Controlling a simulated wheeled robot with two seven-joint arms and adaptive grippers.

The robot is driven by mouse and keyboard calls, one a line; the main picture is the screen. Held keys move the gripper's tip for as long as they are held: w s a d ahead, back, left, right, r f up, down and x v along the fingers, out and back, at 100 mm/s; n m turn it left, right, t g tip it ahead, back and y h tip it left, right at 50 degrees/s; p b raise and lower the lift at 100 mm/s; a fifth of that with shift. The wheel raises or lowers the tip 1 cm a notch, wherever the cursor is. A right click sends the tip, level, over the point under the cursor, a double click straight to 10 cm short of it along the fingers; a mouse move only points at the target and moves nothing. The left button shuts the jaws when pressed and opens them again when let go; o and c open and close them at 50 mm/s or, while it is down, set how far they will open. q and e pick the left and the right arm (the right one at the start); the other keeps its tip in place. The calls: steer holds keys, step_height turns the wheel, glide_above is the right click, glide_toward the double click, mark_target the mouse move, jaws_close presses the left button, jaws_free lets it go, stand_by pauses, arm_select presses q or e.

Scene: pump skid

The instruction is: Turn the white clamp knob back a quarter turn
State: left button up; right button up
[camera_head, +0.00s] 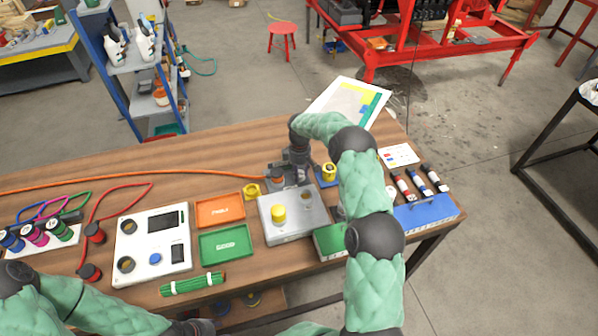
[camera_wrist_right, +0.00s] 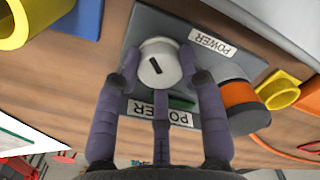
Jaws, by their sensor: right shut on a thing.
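The white clamp knob (camera_wrist_right: 160,62) shows in the right wrist view as a round cap with a short dark slanted mark on its face. It sits on a grey plate (camera_wrist_right: 150,20) with POWER labels (camera_wrist_right: 212,42). My right gripper (camera_wrist_right: 160,70) is shut on the knob, with dark fingers on its left and right sides and a third below it. In the head view my right gripper (camera_head: 284,172) is over the back of the table, and its own hand hides the knob there.
An orange-banded plug (camera_wrist_right: 240,102) with an orange cable (camera_head: 150,176) stands close beside the knob. A yellow ring (camera_head: 251,190), a blue-and-yellow part (camera_head: 328,174) and a grey box with a yellow button (camera_head: 291,226) are near. Orange (camera_head: 220,210) and green (camera_head: 226,244) trays lie left.

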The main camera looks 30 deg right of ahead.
mark_target(300, 173)
steer(key=shift+s+f, duration=0.25)
steer(key=shift+s, duration=0.05)
steer(key=o, duration=1.1)
steer(key=shift+o, duration=0.2)
steer(key=shift+w+d+r, duration=0.1)
steer(key=shift+r, duration=0.05)
steer(key=shift+r, duration=0.15)
steer(key=shift+w+r, duration=0.1)
steer(key=shift+r, duration=0.15)
step_height(300, 173, up, 11)
steer(key=shift+d+r, duration=0.1)
steer(key=shift+r, duration=0.05)
